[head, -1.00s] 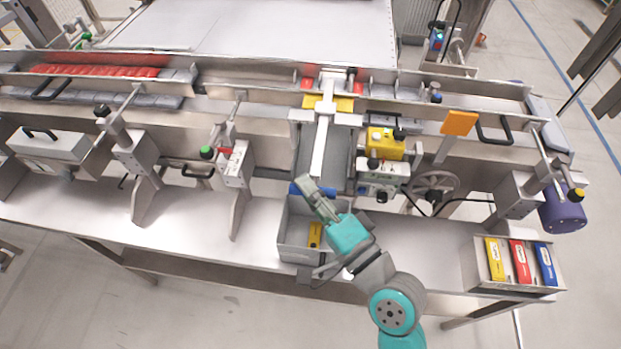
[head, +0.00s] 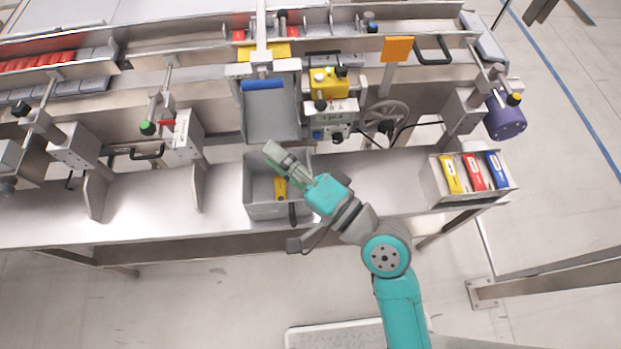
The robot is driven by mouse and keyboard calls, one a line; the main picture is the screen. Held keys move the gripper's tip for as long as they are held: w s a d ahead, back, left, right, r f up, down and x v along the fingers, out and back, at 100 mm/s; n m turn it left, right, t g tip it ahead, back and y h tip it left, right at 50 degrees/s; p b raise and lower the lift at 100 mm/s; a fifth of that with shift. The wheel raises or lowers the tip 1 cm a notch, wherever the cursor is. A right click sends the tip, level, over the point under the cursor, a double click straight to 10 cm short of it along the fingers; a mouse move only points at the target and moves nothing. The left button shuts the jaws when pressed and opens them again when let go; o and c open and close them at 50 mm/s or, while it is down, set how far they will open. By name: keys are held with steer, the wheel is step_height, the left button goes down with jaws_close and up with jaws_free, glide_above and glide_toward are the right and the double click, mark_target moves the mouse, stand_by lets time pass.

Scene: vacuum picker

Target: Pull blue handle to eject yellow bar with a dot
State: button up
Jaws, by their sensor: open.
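The blue handle (head: 262,85) lies across the upper end of the grey chute (head: 270,120), at the end of a pale rod. A yellow bar (head: 280,188) lies in the grey open bin (head: 262,212) below the chute. Its dark marking is too small to tell as a dot. Another yellow piece (head: 277,50) sits under the rod on the rail. My gripper (head: 270,150) is open and empty, above the bin's back edge, below and apart from the blue handle.
A yellow box (head: 328,82) with knobs and a handwheel (head: 386,115) stand right of the chute. A tray (head: 435,186) with yellow, red and blue pieces is at the right. A bracketed post (head: 186,135) stands left. Bare bench lies beside the bin.

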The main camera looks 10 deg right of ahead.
steer(key=v, duration=0.8)
steer(key=shift+s, duration=0.1)
stand_by(0.4)
steer(key=s+d+f+h, duration=0.7)
steer(key=d+f+h, duration=0.4)
steer(key=f, duration=0.3)
steer(key=s+d+n+t+h, duration=0.1)
steer(key=s+d+n+h, duration=0.2)
steer(key=s+n, duration=0.4)
steer(key=d+f+v, duration=0.1)
steer(key=v, duration=0.5)
steer(key=shift+s, duration=0.35)
